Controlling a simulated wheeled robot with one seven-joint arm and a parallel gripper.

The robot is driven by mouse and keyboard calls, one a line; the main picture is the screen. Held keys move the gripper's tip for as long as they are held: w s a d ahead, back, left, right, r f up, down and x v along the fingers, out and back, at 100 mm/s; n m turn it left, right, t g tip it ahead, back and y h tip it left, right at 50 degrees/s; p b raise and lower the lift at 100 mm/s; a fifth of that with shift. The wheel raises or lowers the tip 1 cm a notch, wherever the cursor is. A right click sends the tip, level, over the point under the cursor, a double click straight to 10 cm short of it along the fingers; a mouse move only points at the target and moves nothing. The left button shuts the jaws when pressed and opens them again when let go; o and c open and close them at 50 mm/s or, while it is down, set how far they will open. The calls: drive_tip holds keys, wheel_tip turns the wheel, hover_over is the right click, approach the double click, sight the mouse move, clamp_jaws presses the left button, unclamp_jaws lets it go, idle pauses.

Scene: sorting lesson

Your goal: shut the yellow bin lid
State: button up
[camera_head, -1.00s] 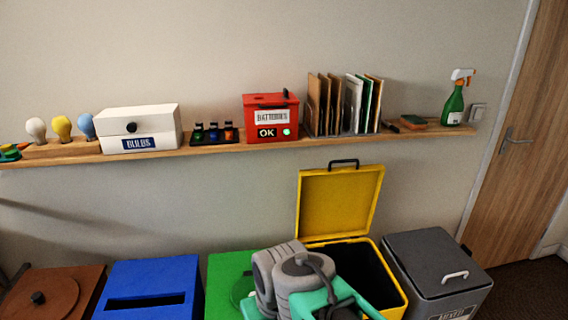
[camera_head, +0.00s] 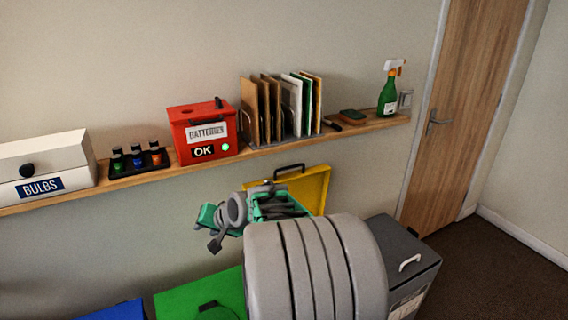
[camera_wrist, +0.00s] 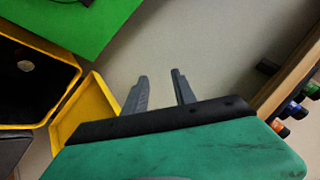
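The yellow bin's lid (camera_head: 315,190) stands raised in the head view, its black handle (camera_head: 290,168) at the top edge. My arm hides the bin body and the lower lid there. In the wrist view the yellow bin (camera_wrist: 50,50) is open at the left, with a dark inside, and its lid (camera_wrist: 90,108) stands up beside the opening. My gripper (camera_wrist: 158,88) is open and empty, its two grey fingers apart in front of the bare wall. The left finger is close to the lid's edge; I cannot tell whether they touch.
A grey bin (camera_head: 405,255) with a white handle stands right of the yellow one. A green bin (camera_head: 205,290) and a blue bin (camera_head: 118,311) are to the left. The wall shelf above holds a red batteries box (camera_head: 203,130), folders (camera_head: 290,108) and a spray bottle (camera_head: 388,92).

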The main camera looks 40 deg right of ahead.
drive_tip(key=w+d+r+m+t+h, duration=0.1)
drive_tip(key=d+m, duration=0.1)
drive_tip(key=d, duration=0.5)
drive_tip(key=w+d+m+t, duration=0.1)
drive_tip(key=d+m+t, duration=0.15)
drive_tip(key=d, duration=0.35)
drive_tip(key=m+t+h+p, duration=0.25)
drive_tip(key=m+h, duration=0.25)
drive_tip(key=m, duration=0.4)
approach(289, 168)
drive_tip(key=d+b+x, duration=0.1)
drive_tip(key=x, duration=0.2)
drive_tip(key=shift+n, duration=0.25)
drive_tip(key=x, duration=0.2)
drive_tip(key=p+x, duration=0.1)
drive_tip(key=x, duration=0.3)
drive_tip(key=shift+w+a+p, duration=0.2)
drive_tip(key=shift+w+p, duration=0.15)
drive_tip(key=shift+w, duration=0.05)
drive_tip(key=shift+w+d+f, duration=0.15)
drive_tip(key=shift+w, duration=0.1)
clamp_jaws()
